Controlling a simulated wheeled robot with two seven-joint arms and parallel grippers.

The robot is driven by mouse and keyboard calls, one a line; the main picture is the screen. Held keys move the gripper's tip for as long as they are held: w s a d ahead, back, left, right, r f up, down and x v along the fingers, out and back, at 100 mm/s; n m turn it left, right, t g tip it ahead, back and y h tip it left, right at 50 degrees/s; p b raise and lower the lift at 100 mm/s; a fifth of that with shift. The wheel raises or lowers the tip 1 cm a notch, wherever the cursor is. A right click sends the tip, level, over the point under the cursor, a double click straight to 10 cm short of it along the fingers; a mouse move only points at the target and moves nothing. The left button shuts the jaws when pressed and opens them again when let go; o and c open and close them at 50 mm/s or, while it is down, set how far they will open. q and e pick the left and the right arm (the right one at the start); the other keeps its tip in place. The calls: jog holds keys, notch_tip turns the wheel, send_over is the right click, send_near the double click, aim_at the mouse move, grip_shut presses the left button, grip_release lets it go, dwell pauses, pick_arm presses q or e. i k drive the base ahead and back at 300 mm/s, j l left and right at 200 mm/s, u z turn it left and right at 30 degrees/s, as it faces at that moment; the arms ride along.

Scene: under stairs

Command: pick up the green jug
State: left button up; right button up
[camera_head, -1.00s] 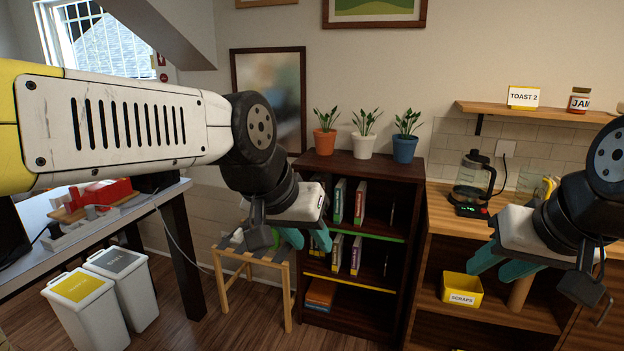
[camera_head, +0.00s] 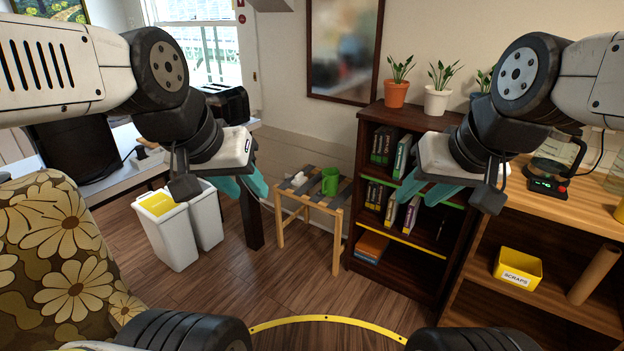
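The green jug (camera_head: 330,181) stands upright on a small wooden stool (camera_head: 303,199) with dark slats, in the middle of the head view. My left gripper (camera_head: 246,190) has teal fingers that look apart and empty. It shows to the left of the jug, much nearer to me. My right gripper (camera_head: 428,194) also has teal fingers apart, with nothing between them. It shows to the right of the jug, in front of the bookshelf. Neither gripper touches the jug.
A dark bookshelf (camera_head: 383,257) with potted plants on top stands just right of the stool. Two white bins (camera_head: 172,237) stand left of it. A flowered armchair (camera_head: 62,265) is at near left. A wooden counter (camera_head: 565,207) is at right. Wooden floor is clear before the stool.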

aim_at(330, 174)
jog(key=i+l, duration=0.65)
jog(key=i+j+u, duration=0.1)
jog(key=i, duration=0.75)
jog(key=i+j, duration=0.25)
jog(key=j, duration=0.15)
jog(key=i+j, duration=0.25)
jog(key=j, duration=0.15)
jog(key=i+j, duration=0.25)
jog(key=j, duration=0.15)
